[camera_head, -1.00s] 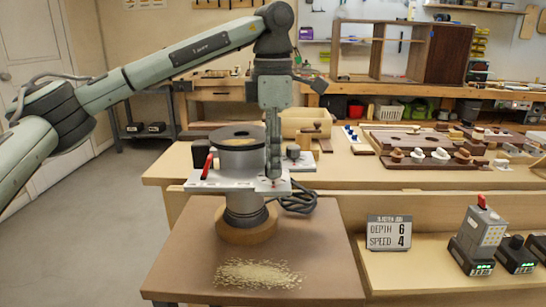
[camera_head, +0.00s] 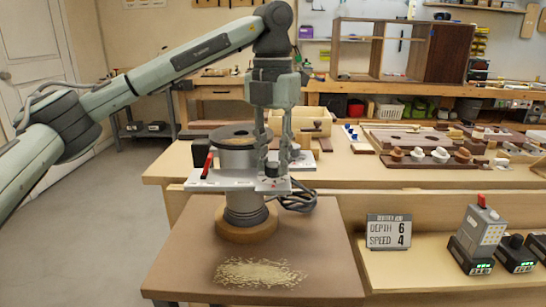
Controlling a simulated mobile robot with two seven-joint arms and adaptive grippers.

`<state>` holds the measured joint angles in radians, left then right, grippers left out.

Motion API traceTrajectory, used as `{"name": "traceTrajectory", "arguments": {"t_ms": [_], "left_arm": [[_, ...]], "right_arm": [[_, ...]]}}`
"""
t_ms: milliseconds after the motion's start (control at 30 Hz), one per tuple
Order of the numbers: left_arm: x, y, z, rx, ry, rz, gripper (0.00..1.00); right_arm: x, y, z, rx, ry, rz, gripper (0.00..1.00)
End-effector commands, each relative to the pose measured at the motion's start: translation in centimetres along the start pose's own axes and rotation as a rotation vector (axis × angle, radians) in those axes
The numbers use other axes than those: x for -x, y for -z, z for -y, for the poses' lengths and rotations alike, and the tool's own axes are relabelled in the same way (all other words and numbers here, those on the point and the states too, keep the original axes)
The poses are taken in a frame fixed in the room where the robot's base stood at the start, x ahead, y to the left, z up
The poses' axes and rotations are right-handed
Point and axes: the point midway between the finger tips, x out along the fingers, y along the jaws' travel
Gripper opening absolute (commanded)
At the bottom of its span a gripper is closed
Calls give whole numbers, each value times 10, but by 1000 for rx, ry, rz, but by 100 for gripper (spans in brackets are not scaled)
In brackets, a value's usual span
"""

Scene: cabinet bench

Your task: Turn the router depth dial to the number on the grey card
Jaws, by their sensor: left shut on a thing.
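The router (camera_head: 238,158) stands upright on a brown board, with a grey cylindrical body, a pale flat plate and a red lever (camera_head: 207,165). My left gripper (camera_head: 272,170) points straight down over the right end of the plate. Its two fingers show side by side, shut on the small depth dial, which they mostly hide. The dial's number cannot be read. The grey card (camera_head: 389,233) stands to the right of the router and reads DEPTH 6, SPEED 4. My right gripper is not in view.
Wood shavings (camera_head: 259,272) lie on the brown board (camera_head: 185,265) in front of the router. A dark cable (camera_head: 300,200) coils at its right. Battery chargers (camera_head: 471,265) stand at the far right. Trays of wooden parts (camera_head: 425,155) cover the bench behind.

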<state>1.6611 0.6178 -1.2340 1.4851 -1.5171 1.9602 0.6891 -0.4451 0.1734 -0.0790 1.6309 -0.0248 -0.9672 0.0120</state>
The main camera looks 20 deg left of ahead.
Motion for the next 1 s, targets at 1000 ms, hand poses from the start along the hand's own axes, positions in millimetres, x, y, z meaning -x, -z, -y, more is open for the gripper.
{"name": "traceTrajectory", "arguments": {"t_ms": [1000], "left_arm": [[2,-1,0,755,6,9,0]], "right_arm": [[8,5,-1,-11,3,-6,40]]}}
